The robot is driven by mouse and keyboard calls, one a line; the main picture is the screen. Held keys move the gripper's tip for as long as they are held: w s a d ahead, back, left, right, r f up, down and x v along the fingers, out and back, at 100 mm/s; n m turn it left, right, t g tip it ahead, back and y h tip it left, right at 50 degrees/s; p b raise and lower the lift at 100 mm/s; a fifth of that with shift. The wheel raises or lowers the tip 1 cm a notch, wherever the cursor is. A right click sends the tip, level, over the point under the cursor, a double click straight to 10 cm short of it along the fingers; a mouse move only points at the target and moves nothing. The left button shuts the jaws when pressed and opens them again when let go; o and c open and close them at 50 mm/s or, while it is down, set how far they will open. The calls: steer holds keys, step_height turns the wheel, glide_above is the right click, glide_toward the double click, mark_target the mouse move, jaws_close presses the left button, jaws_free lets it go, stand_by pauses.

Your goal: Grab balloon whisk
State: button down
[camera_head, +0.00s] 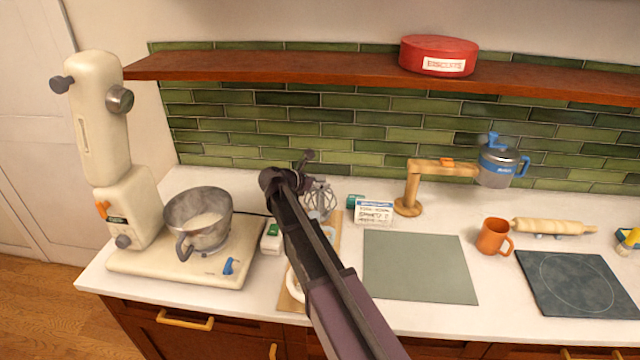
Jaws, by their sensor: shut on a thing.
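The balloon whisk (321,203) shows as a cage of grey wire loops just right of my dark forearm, left of the middle of the picture. My gripper (306,182) is at the far end of my arm, at the top of the whisk, and is shut on it. My own wrist and arm hide the fingertips and part of the whisk. I cannot tell whether the whisk touches the surface below.
A cream stand mixer (128,215) with a metal bowl (198,217) stands at left. A wooden board (333,230) lies partly under my arm. A label card (374,213), wooden stand (407,205), grey-green mat (420,268) and orange mug (492,237) are at right. A shelf (300,67) spans the wall.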

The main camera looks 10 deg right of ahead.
steer(key=shift+r+p, duration=3.2)
steer(key=shift+r, duration=0.4)
steer(key=shift+f, duration=0.1)
